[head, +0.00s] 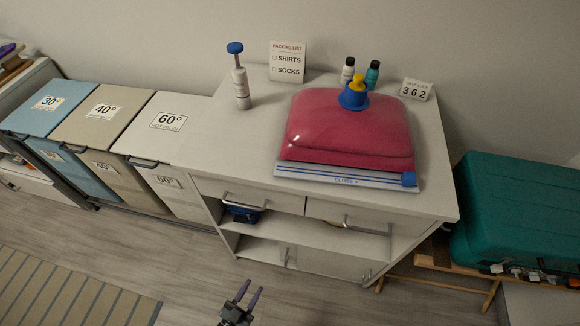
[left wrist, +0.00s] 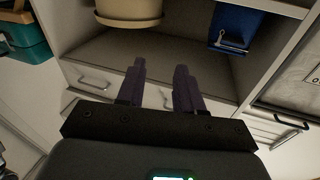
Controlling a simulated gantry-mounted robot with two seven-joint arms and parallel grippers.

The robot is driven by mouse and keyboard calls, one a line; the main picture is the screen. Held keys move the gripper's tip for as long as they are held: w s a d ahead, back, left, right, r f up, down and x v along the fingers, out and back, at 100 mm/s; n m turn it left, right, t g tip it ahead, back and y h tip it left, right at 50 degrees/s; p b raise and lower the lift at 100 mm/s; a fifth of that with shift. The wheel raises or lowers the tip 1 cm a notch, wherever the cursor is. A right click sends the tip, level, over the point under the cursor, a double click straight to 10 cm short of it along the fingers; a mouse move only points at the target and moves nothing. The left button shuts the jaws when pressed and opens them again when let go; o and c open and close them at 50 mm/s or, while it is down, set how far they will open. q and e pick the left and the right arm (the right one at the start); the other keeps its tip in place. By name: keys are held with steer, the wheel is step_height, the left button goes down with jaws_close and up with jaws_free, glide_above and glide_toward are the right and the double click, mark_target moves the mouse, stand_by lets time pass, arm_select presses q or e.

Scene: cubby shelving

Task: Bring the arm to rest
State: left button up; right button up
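My left gripper (head: 247,294) shows at the bottom of the head view, in front of the white cabinet (head: 335,232) and apart from it, over the floor. Its two dark purple fingers are spread with an empty gap between them. In the left wrist view the fingers (left wrist: 158,88) point at the cabinet's open shelf, with nothing between them. My right gripper is in neither view.
A red vacuum bag (head: 345,128) lies on the cabinet top beside a white pump (head: 240,85) with a blue knob. Lidded bins (head: 165,125) stand left, a teal suitcase (head: 515,215) right. A blue container (left wrist: 232,25) sits on the shelf.

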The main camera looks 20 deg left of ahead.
arm_select(q)
steer(key=w+r+g+p, duration=0.2)
steer(key=w+r+p, duration=0.1)
steer(key=r, duration=0.7)
steer(key=w+r+m+g+p, duration=0.1)
steer(key=w+r+g+p, duration=0.25)
steer(key=r, duration=0.65)
steer(key=w+r+g+p, duration=0.2)
steer(key=r+p, duration=0.2)
steer(key=r, duration=0.6)
steer(key=s+a+r+n+g+y, duration=0.1)
steer(key=s+r+g, duration=0.1)
steer(key=s+g, duration=0.75)
step_height(320, 180, up, 38)
steer(key=s+t+p, duration=0.1)
steer(key=t+p, duration=0.1)
steer(key=p, duration=3.5)
steer(key=shift+s+p, duration=0.15)
steer(key=shift+p, duration=0.15)
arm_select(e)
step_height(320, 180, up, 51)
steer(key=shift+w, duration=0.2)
